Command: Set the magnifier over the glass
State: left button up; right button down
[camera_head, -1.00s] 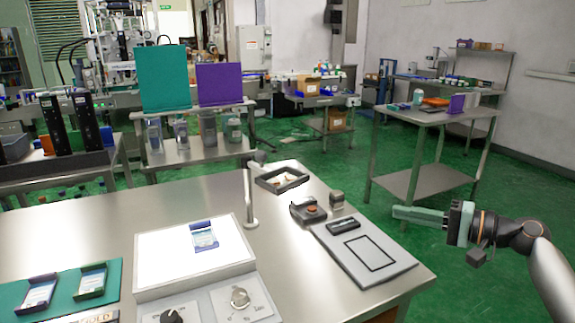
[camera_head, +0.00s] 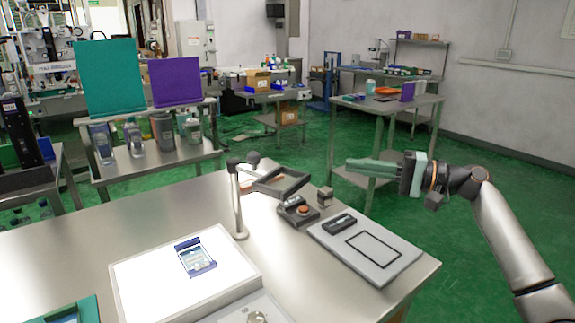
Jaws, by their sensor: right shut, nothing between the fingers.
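The magnifier (camera_head: 293,187) has a dark rectangular frame on a jointed arm and a thin upright post (camera_head: 239,205). Its frame hangs to the right of the post, near the table's back edge. The glass appears to be the bright lit panel (camera_head: 150,285) at front left, with a small blue open case (camera_head: 196,258) lying on it. The magnifier's frame is beyond the panel, not above it. My right gripper (camera_head: 348,164) is shut and empty, past the table's right edge, pointing left, apart from the magnifier. My left gripper is not in view.
A grey pad (camera_head: 340,262) with a black outlined rectangle lies at the table's right. A dark block with an orange-brown top (camera_head: 302,210) and a small stamp-like block (camera_head: 325,197) stand behind it. The table's left back (camera_head: 130,218) is bare. Another metal table stands behind my right gripper.

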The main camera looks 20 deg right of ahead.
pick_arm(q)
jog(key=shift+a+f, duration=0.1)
pick_arm(e)
jog(key=shift+r, duration=0.1)
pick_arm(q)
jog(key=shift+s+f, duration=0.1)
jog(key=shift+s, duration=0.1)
pick_arm(e)
jog(key=shift+w+a, duration=0.1)
pick_arm(q)
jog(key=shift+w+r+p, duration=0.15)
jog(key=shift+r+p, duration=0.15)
jog(key=shift+p, duration=0.1)
pick_arm(e)
jog(key=w+a, duration=0.3)
jog(key=a, duration=0.8)
jog(key=shift+w, duration=0.1)
